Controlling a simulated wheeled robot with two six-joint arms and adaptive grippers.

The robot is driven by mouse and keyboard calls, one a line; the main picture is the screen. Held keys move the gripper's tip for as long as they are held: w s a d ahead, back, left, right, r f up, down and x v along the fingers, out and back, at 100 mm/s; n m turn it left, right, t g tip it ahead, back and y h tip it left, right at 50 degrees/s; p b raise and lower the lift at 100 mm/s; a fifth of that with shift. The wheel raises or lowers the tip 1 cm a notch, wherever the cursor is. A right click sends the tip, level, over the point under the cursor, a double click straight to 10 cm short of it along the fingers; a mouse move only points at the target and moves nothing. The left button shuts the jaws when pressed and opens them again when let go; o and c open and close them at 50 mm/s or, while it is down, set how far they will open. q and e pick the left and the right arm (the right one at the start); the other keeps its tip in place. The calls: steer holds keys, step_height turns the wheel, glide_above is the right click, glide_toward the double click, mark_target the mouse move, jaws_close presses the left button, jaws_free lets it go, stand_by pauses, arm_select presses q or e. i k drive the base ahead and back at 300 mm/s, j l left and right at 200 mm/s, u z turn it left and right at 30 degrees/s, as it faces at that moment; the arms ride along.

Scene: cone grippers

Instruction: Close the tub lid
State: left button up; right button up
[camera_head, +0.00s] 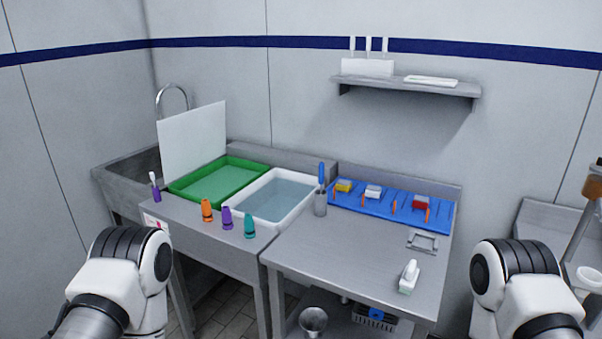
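A white flat panel (193,140), which looks like the tub lid, stands upright at the left. Its lower edge is by the far left side of a green tub (178,198) with green contents. Beside it to the right is a white tub (309,203) holding clear liquid, open at the top. I cannot tell from this view how the panel is joined to a tub. Parts of my two arms show at the lower left and lower right, but neither gripper is in view.
Orange, purple and teal cones (227,218) stand along the front edge of the counter (189,229). A grey cup with a blue-handled tool (321,205) and a blue rack (375,205) are to the right. A white bottle-like object (409,277) stands on the steel table (340,262).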

mark_target(190, 140)
steer(key=i+j+z, duration=0.3)
steer(key=j, duration=0.75)
steer(key=i+j+z, duration=0.25)
steer(key=j, duration=0.8)
steer(key=i+j+z, duration=0.3)
steer(key=j, duration=0.85)
steer(key=j+z, duration=0.25)
steer(key=j, duration=0.9)
steer(key=j+z, duration=0.1)
steer(key=j, duration=0.75)
steer(key=k+j+z, duration=0.1)
steer(key=j, duration=0.75)
steer(key=k+j+u, duration=0.1)
steer(key=j+u, duration=0.3)
steer(key=l, duration=0.15)
